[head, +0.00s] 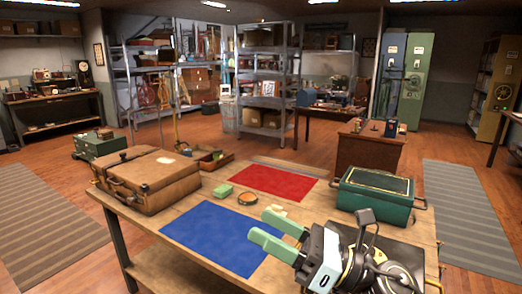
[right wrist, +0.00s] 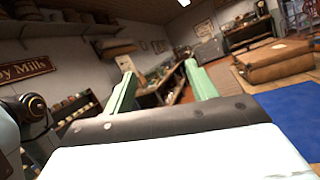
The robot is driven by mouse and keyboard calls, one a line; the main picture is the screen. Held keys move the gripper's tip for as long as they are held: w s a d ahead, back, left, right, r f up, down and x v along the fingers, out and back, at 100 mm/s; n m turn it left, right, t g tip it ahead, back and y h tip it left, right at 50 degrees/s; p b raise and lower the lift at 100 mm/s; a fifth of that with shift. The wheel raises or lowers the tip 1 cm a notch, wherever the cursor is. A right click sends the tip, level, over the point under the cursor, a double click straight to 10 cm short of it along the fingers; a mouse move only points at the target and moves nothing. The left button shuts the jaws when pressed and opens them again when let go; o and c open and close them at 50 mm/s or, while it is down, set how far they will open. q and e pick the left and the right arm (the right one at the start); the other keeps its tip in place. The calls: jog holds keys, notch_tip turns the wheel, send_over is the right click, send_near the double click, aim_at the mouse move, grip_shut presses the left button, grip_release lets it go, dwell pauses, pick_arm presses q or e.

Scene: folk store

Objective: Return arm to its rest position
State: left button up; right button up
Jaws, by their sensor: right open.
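My right gripper (head: 258,226) is at the lower middle of the head view, above the front part of the wooden table. Its two pale green fingers point left, over the right edge of the blue mat (head: 205,238). In the right wrist view its fingers (right wrist: 160,66) stand apart with nothing held between them. My left gripper is not in view.
The box stands just beyond my right arm. The suitcase also shows in the wrist view (right wrist: 275,62).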

jog(key=w+d+f+m+t+h, duration=0.25)
jog(key=d+m+t+h, duration=0.4)
jog(key=m, duration=0.65)
jog(key=w+d+f+m+t+h, duration=0.1)
jog(key=d+f+m+t+h, duration=0.55)
jog(key=m, duration=0.75)
jog(key=s+d+f+m+g+h, duration=0.3)
jog(key=d+f+m+g+h, duration=0.15)
jog(key=f+m+h, duration=0.3)
jog(key=s+d+f+m+g, duration=0.1)
jog(key=s+f+m+g, duration=0.45)
jog(key=s+f, duration=0.4)
jog(key=s+d+f+m+g, duration=0.2)
jog(key=s+f+m+g, duration=0.4)
jog(key=s, duration=0.7)
notch_tip(320, 180, down, 24)
jog(key=n+g, duration=0.1)
jog(key=g, duration=0.1)
jog(key=s+d+f+g, duration=0.1)
jog(key=s+d+f, duration=0.1)
jog(key=s+f, duration=1.4)
jog(key=shift+s+d+g, duration=0.3)
jog(key=shift+s, duration=0.4)
